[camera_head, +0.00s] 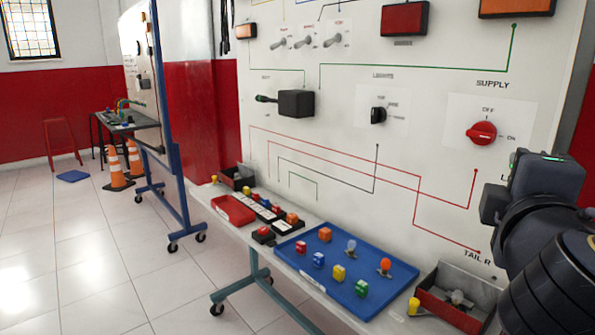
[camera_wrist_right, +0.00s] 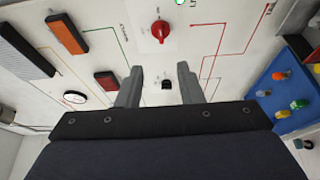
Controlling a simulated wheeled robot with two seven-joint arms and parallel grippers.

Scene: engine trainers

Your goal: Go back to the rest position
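My right arm comes in from the right edge in the head view, with its dark gripper (camera_head: 496,204) raised in front of the white trainer board (camera_head: 330,160). In the right wrist view the two grey fingers of this gripper (camera_wrist_right: 159,82) stand apart with nothing between them. The board lies beyond them, with its red supply knob (camera_wrist_right: 160,31) past the fingertips. The same red knob (camera_head: 481,133) shows left of and above the gripper in the head view. I cannot tell the gap to the board. My left gripper is not in view.
Below the board, a table holds a blue tray (camera_head: 352,298) with several coloured blocks and bulbs, a red tray (camera_head: 233,210) and a grey bin (camera_head: 468,285). A light switch (camera_head: 378,116) and a lever box (camera_head: 295,103) stick out from the board. Open floor lies left.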

